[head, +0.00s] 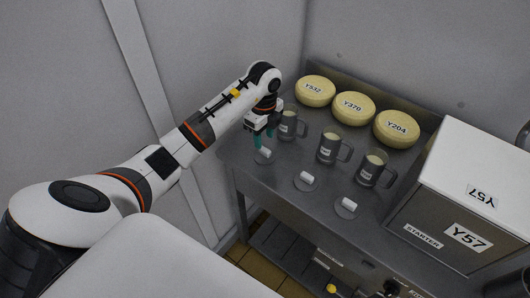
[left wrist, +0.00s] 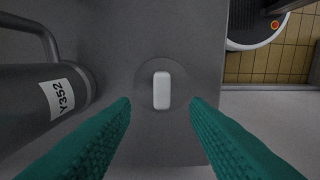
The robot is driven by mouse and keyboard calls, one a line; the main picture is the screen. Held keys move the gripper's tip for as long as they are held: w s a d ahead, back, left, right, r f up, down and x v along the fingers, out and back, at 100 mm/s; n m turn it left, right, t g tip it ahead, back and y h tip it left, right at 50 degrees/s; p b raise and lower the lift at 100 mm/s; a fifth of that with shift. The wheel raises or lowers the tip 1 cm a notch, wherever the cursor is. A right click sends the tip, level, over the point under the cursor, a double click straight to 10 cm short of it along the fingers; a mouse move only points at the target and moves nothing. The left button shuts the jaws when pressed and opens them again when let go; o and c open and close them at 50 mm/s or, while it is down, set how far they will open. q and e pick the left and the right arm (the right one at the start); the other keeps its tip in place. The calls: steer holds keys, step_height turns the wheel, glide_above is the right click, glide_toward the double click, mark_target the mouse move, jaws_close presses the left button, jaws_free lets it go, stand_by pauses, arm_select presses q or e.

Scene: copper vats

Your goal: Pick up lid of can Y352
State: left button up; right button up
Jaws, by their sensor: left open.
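The lid of can Y352 is a flat grey disc with a white block handle (left wrist: 162,90). It lies on the metal table beside its can, and in the head view it shows just below my left gripper (head: 263,154). The grey can Y352 (left wrist: 40,105) has its label readable in the left wrist view; in the head view it stands right of the gripper (head: 290,124). My left gripper (head: 264,138) is open and points down above the lid. Its teal fingers (left wrist: 160,106) show on both sides of the handle, with nothing between them gripped. My right gripper is out of view.
Two more cans (head: 328,148) (head: 370,170) stand to the right, with lids (head: 305,180) (head: 347,205) in front. Yellow cheese wheels (head: 353,108) line the back of the table (head: 275,185). A white starter box (head: 470,190) stands at the right. The table's front edge is close to the lids.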

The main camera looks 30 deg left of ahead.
mark_target(265, 149)
arm_select(q)
steer(key=f, duration=0.2)
steer(key=f+p, duration=0.1)
steer(key=shift+s+d+f, duration=0.2)
steer(key=shift+d+f, duration=0.05)
steer(key=shift+f, duration=0.75)
jaws_close()
